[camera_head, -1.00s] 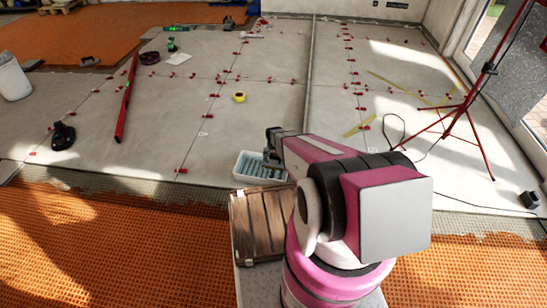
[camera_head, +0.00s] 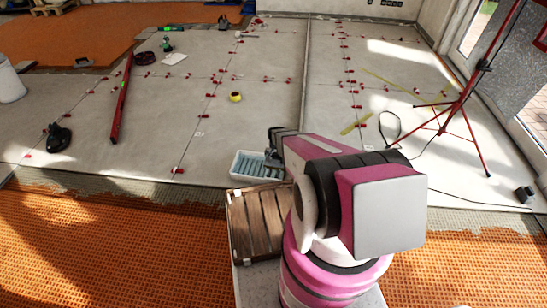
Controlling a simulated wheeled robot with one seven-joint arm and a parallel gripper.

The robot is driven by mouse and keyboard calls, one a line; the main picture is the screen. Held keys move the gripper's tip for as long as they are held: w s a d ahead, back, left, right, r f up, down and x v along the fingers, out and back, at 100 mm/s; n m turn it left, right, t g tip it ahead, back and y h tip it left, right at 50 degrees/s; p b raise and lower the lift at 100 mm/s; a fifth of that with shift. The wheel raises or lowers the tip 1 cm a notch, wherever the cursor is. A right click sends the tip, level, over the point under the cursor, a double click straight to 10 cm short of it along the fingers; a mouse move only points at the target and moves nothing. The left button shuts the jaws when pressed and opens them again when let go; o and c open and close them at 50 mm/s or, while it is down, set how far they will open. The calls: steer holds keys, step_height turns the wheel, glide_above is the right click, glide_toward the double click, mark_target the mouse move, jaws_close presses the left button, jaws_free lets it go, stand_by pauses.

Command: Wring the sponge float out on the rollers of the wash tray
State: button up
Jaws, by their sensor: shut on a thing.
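The wash tray (camera_head: 236,162) is a white rectangular tub with blue-grey rollers (camera_head: 252,168) across it. It sits just beyond the wooden slatted crate, at the near edge of the tiled floor. My gripper (camera_head: 272,158) is at the right end of the tray, over or beside its rim. My pink and white arm covers much of that side. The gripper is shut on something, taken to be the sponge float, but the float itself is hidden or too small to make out. I cannot tell whether it touches the rollers.
A brown slatted crate (camera_head: 258,222) stands in front of the tray, left of my arm. A yellow tape roll (camera_head: 235,97) lies on the tiles beyond. A red tripod (camera_head: 462,105) stands at right with a cable. Red levelling clips line the joints. Orange matting (camera_head: 110,245) covers the foreground.

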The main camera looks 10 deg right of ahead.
steer(key=shift+s+d+f, duration=0.15)
steer(key=shift+s+d, duration=0.1)
steer(key=shift+d, duration=0.35)
steer(key=shift+s+d, duration=0.35)
steer(key=shift+d, duration=0.45)
steer(key=shift+w+a+r, duration=0.1)
steer(key=shift+w+a, duration=0.15)
steer(key=shift+a, duration=0.25)
steer(key=shift+w+a+r, duration=0.1)
steer(key=shift+w+a, duration=0.1)
steer(key=shift+a, duration=0.3)
steer(key=shift+a, duration=0.1)
